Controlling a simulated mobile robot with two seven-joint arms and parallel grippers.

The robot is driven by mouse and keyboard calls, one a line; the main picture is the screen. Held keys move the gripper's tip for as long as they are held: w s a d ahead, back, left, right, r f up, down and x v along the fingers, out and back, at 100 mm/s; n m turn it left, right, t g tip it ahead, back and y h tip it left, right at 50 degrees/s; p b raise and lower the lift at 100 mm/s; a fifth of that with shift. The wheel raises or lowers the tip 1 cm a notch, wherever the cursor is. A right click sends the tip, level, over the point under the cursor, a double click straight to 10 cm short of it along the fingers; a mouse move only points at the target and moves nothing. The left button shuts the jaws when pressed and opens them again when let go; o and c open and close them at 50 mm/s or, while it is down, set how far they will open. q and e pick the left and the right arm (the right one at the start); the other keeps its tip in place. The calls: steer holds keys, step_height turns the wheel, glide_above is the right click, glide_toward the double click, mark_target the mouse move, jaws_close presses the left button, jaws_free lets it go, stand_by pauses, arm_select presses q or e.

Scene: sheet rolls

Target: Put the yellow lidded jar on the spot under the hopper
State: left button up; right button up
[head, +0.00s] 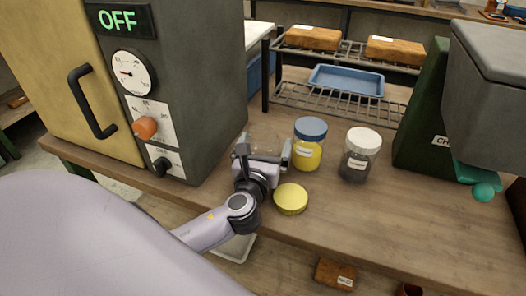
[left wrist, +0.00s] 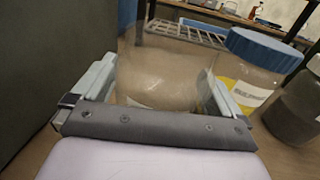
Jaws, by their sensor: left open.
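A clear glass jar (head: 266,136) without a lid stands on the bench beside the grey machine. A loose yellow lid (head: 291,199) lies near the bench's front edge. My left gripper (head: 262,160) is open with its fingers on either side of the clear jar. In the left wrist view, the jar (left wrist: 160,72) fills the space between the fingers; contact cannot be told. My right gripper is not in view.
A blue-lidded jar (head: 309,145) with yellow contents stands close right of my left gripper. A white-lidded jar (head: 360,156) with dark contents stands further right. Behind are a wire rack (head: 330,103) and blue tray (head: 346,80). The bench front right is clear.

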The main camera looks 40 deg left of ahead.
arm_select(q)
steer(key=c, duration=1.2)
steer(key=shift+r, duration=0.6)
step_height(320, 180, up, 19)
steer(key=p, duration=0.6)
